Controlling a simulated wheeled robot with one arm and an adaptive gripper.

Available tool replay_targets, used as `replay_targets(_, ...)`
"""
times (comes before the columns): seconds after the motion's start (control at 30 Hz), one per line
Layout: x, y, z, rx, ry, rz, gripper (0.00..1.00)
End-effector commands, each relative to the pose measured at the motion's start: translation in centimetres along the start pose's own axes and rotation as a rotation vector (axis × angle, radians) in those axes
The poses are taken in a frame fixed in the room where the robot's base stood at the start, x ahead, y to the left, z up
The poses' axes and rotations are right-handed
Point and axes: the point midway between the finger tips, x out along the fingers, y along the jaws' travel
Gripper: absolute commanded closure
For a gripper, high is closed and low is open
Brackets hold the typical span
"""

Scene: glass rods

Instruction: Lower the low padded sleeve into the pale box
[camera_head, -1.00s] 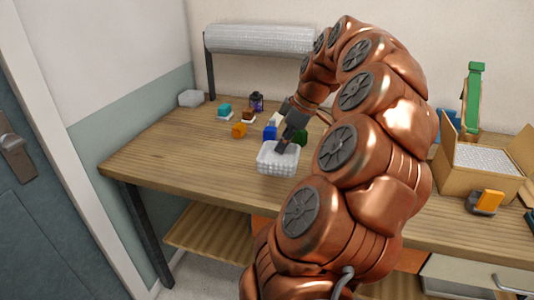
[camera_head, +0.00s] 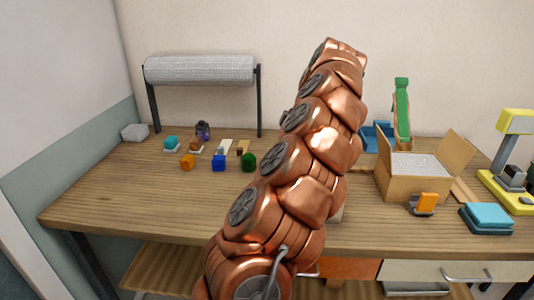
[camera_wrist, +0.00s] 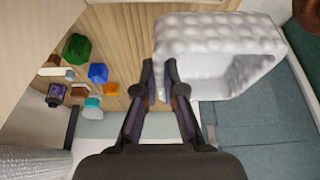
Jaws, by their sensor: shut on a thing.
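The low padded sleeve (camera_wrist: 225,38) is a white, bubble-textured open ring in the wrist view. My gripper (camera_wrist: 159,68) is shut on its near left wall and holds it off the table. In the head view my arm hides the gripper and nearly all of the sleeve. The pale box (camera_head: 396,187) is an open light-brown carton at the right of the table, with its flaps spread. White bubbly padding shows inside it. I cannot tell how far the sleeve is from the box.
Several coloured blocks, among them a blue one (camera_head: 218,163) and a green one (camera_head: 249,162), stand at left. A wrap roll (camera_head: 200,70) is behind them. An orange-topped item (camera_head: 424,203) and teal pad (camera_head: 487,218) sit near the box. A green-topped stand (camera_head: 402,108) rises behind it.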

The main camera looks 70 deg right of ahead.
Motion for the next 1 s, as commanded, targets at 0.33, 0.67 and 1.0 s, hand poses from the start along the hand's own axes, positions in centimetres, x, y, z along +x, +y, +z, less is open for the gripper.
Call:
replay_targets(0.33,-2.4,1.9,4.1,0.004,0.000,-0.002,1.00)
replay_targets(0.67,-3.4,3.3,7.3,0.004,-0.002,-0.003,1.00)
replay_targets(1.0,-3.8,4.1,9.5,0.002,-0.002,-0.001,1.00)
